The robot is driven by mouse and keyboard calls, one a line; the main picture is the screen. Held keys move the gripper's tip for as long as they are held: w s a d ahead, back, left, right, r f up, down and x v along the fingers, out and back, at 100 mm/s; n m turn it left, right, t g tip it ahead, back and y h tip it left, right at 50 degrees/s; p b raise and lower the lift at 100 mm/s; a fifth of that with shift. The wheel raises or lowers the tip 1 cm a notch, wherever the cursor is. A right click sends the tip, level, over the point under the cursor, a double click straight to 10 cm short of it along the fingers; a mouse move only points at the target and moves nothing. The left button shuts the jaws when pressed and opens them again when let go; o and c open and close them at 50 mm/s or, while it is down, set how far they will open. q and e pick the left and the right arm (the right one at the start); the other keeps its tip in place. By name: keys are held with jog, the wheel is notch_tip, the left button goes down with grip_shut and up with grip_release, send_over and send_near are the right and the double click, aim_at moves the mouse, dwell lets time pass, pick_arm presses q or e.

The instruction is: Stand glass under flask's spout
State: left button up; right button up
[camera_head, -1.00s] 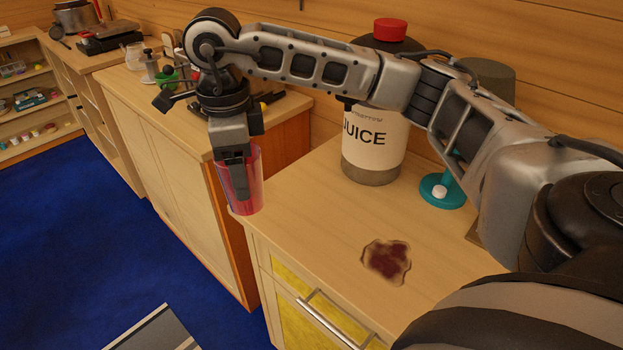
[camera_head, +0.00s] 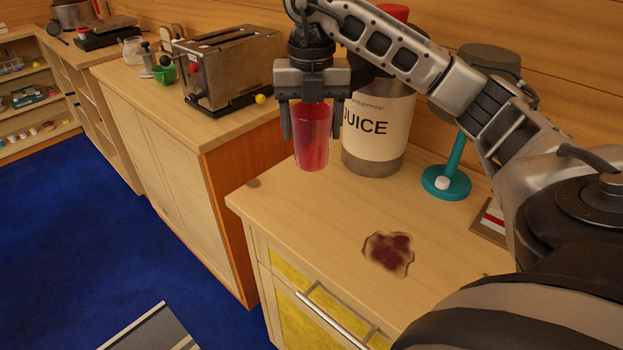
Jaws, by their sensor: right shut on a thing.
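The glass (camera_head: 312,150) is a red, see-through tumbler. It is upright in my right gripper (camera_head: 312,132), which is shut on it with one finger on each side. It is over the near counter, just left of the flask; I cannot tell how far its base is above the wood. The flask (camera_head: 375,135) is a large dispenser with a cream JUICE label, a dark top and a red cap (camera_head: 395,11). My right gripper and arm cover part of its top, and its spout is hidden. My left gripper is out of view.
A jam-covered slice of bread (camera_head: 388,253) lies on the near counter (camera_head: 310,225). A lamp with a teal base (camera_head: 446,182) stands right of the flask. A toaster (camera_head: 230,68) and a green cup (camera_head: 164,74) stand on the counter behind. The near counter's front left is clear.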

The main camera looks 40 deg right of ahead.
aim_at(312, 157)
notch_tip(312, 157, down, 7)
jog(key=shift+r+p, duration=0.1)
jog(key=shift+p, duration=0.25)
notch_tip(312, 157, down, 4)
jog(key=shift+r, duration=0.1)
jog(key=shift+f, duration=0.25)
jog(key=shift+f, duration=0.2)
jog(key=o, duration=1.1)
jog(key=shift+r, duration=0.15)
